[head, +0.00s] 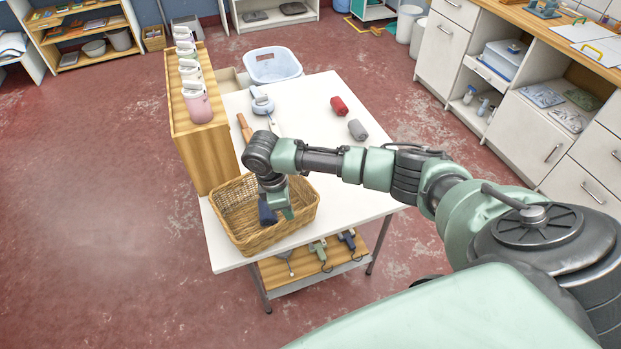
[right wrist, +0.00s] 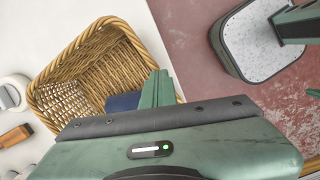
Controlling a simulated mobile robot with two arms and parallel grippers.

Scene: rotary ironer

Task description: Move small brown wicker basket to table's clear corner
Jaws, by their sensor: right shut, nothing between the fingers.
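The small brown wicker basket (head: 236,213) stands upright at the near left corner of the white table (head: 365,193); it also fills the upper left of the right wrist view (right wrist: 75,80). My right gripper (head: 277,213) reaches down over the basket's right part, with its fingertips inside the rim outline; it is shut and empty. Its green finger (right wrist: 156,90) overlaps the basket in the right wrist view. A dark blue item (right wrist: 122,102) shows beside the finger, seemingly in the basket, partly hidden. My left gripper is not in view.
A red roll (head: 339,106) and a grey roll (head: 357,130) lie on the table's right side. A wooden-handled tool (head: 244,128) and a blue-white device (head: 262,103) lie at the left. A wooden cabinet (head: 205,150) borders the left edge. The near right tabletop is bare.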

